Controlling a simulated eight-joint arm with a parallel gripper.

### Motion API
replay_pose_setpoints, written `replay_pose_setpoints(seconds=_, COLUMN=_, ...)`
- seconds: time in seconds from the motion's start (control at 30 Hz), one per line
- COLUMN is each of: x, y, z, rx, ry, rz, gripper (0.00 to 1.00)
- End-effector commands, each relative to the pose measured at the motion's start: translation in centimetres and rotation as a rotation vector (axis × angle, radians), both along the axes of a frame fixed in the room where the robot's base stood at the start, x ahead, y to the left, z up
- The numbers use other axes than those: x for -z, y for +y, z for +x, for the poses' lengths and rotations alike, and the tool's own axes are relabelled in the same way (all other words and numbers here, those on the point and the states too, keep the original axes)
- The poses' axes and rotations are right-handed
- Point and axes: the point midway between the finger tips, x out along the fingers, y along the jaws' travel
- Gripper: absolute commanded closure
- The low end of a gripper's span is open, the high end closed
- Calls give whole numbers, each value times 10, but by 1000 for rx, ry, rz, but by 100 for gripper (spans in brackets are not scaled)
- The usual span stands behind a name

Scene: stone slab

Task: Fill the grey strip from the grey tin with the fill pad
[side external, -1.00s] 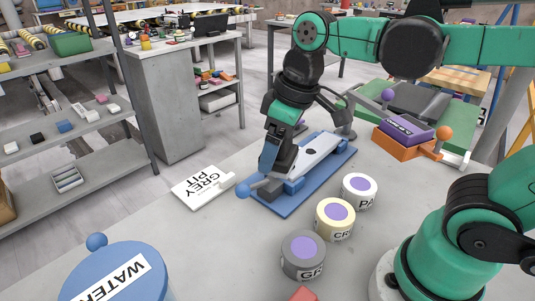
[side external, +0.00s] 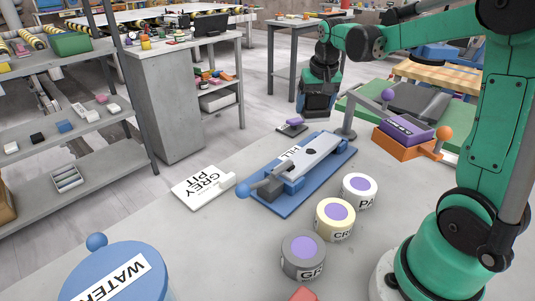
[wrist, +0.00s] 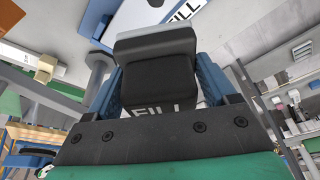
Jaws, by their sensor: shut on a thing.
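My gripper (side external: 317,108) is raised beyond the far side of the slab jig. In the wrist view, its blue fingers (wrist: 155,90) are shut on the fill pad (wrist: 157,58), a black block with part of the word FILL showing. The pale grey slab (side external: 325,146) lies on a blue base (side external: 300,195), with a dark spot near its middle and a FILL label (side external: 293,153) on its far side. I cannot make out a separate grey strip. The grey tin (side external: 303,268), marked GR, stands in front with a lilac top.
The CR tin (side external: 335,230) and PA tin (side external: 360,205) stand behind the grey tin. A GREY PIT card (side external: 204,186) lies left of the jig. A purple-topped dark pad (side external: 291,124) lies behind it. A blue WATER tub (side external: 120,265) stands at front left.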

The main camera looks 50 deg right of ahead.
Motion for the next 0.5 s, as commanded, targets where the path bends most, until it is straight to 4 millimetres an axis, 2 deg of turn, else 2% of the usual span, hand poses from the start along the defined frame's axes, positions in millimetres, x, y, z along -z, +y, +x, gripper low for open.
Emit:
replay_pose_setpoints(seconds=0.03, x=3, y=-11, z=-3, rx=37, ry=-1, rz=0, gripper=64)
replay_pose_setpoints(seconds=0.17, x=8, y=-22, z=-8, rx=79, ry=-1, rz=-1, gripper=64)
replay_pose_setpoints(seconds=0.5, x=41, y=-23, z=-7, rx=80, ry=-1, rz=-1, gripper=64)
